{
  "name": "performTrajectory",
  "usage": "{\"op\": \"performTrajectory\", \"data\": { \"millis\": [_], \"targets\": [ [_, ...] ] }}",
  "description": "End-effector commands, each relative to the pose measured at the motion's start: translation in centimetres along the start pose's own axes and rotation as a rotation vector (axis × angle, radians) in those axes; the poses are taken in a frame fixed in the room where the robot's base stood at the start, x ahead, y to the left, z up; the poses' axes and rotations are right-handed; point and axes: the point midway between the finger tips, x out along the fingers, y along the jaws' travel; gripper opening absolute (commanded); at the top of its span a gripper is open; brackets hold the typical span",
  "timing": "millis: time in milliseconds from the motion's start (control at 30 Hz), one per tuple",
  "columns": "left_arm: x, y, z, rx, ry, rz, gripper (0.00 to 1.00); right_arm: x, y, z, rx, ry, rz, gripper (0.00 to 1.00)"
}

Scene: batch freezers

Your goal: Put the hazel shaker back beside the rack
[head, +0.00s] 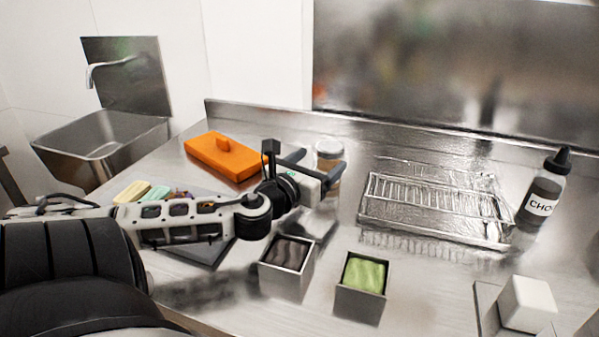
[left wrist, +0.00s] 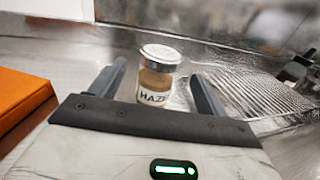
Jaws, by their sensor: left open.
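The hazel shaker (head: 329,153), a clear jar with a silvery lid and tan contents, stands upright on the steel counter left of the rack. In the left wrist view the shaker (left wrist: 156,80) shows its label, partly readable as "HAZ", between the two fingers. My left gripper (head: 318,172) is open at the shaker, with a finger to each side of it; I cannot tell whether they touch it. The wire rack (head: 435,205) sits on a tray to the right, and its edge shows in the left wrist view (left wrist: 262,95). My right gripper is not in view.
An orange lidded box (head: 222,157) lies behind my left arm. Steel tubs with dark (head: 287,266) and green (head: 360,287) contents stand in front. Counter is clear between shaker and rack.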

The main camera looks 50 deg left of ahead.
Motion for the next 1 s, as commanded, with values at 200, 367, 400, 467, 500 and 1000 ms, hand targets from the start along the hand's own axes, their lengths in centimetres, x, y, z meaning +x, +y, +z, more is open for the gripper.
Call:
{"op": "performTrajectory", "data": {
  "millis": [200, 367, 400, 467, 500, 1000],
  "targets": [
    [-3.4, 0.0, -0.1, -0.002, 0.005, 0.0, 0.76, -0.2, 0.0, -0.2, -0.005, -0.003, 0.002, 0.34],
    [-5.4, 0.0, -0.1, -0.004, 0.003, 0.0, 0.76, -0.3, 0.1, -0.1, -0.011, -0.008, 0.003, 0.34],
    [-5.8, 0.0, -0.1, -0.003, 0.002, 0.0, 0.76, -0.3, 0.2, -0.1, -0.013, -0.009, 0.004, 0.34],
    [-6.1, 0.0, 0.0, -0.003, 0.001, 0.0, 0.76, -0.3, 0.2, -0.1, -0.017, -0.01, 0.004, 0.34],
    [-6.3, 0.0, 0.0, -0.002, 0.001, 0.0, 0.76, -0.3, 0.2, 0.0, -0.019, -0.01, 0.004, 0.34],
    [-6.5, 0.0, 0.1, 0.0, -0.001, 0.0, 0.76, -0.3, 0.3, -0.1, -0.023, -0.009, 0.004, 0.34]
  ]
}}
